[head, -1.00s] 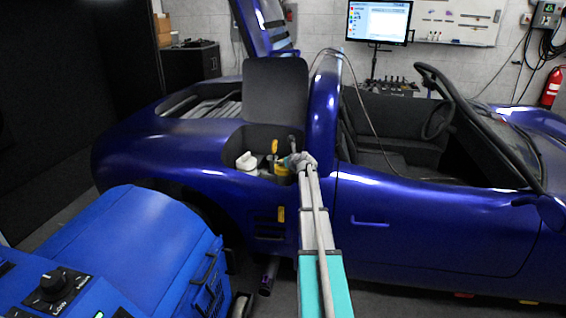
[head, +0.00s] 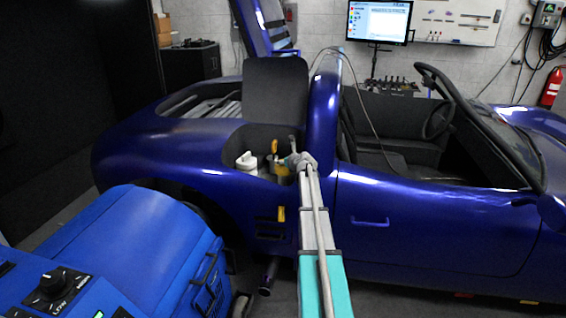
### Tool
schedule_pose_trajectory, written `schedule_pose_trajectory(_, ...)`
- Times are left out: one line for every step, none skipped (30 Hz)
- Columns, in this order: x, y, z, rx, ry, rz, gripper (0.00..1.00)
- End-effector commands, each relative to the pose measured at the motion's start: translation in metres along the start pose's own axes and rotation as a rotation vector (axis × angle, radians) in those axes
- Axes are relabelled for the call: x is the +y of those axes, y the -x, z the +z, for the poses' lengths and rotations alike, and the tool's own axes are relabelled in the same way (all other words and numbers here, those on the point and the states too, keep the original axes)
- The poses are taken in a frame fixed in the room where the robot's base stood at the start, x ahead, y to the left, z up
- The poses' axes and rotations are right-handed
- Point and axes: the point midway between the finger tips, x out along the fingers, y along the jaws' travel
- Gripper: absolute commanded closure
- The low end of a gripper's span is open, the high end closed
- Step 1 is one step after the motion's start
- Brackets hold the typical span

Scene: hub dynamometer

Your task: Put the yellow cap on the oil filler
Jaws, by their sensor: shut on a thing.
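My gripper (head: 285,162) reaches into the open bay in the side of the blue car, behind the cockpit. It is small and partly hidden by my wrist. It is shut on the yellow cap (head: 281,169), which shows as a small dull yellow patch low in the bay. A thin yellow handle (head: 274,146) stands upright just left of and above it. The oil filler cannot be made out; I cannot tell whether the cap touches it.
A white cap or bottle (head: 246,161) stands at the bay's left. The raised black lid (head: 276,92) is behind the bay. A yellow piece (head: 281,214) is on the car's side vent (head: 269,226). A blue machine (head: 130,250) stands at the lower left.

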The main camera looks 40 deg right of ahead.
Motion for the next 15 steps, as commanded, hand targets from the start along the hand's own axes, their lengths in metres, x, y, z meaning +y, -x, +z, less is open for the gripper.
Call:
schedule_pose_trajectory(0.0,-0.0004,-0.0011,0.0,0.0,0.0,0.67)
schedule_pose_trajectory(0.0,-0.0006,-0.0015,0.0,0.0,0.0,0.67)
schedule_pose_trajectory(0.0,-0.0009,-0.0021,0.0,0.0,0.0,0.67)
schedule_pose_trajectory(0.0,-0.001,-0.0025,0.0,0.0,0.0,0.67)
schedule_pose_trajectory(0.0,-0.0012,-0.0029,0.0,0.0,0.0,0.67)
schedule_pose_trajectory(0.0,-0.0014,-0.0035,0.0,0.0,0.0,0.67)
schedule_pose_trajectory(0.0,-0.0016,-0.0039,0.0,0.0,0.0,0.67)
schedule_pose_trajectory(0.0,-0.0018,-0.0042,0.0,0.0,0.0,0.67)
schedule_pose_trajectory(0.0,-0.002,-0.0048,0.0,0.0,0.0,0.67)
schedule_pose_trajectory(0.0,-0.0021,-0.0052,0.0,0.0,0.0,0.67)
schedule_pose_trajectory(0.0,-0.0023,-0.0055,0.0,0.0,0.0,0.67)
schedule_pose_trajectory(0.0001,-0.0025,-0.0061,0.0,0.0,0.0,0.67)
schedule_pose_trajectory(0.0001,-0.0027,-0.0064,0.0,0.0,0.0,0.67)
schedule_pose_trajectory(0.0001,-0.0029,-0.0068,0.0,0.0,0.0,0.67)
schedule_pose_trajectory(0.0001,-0.0031,-0.0073,0.0,0.0,0.0,0.67)
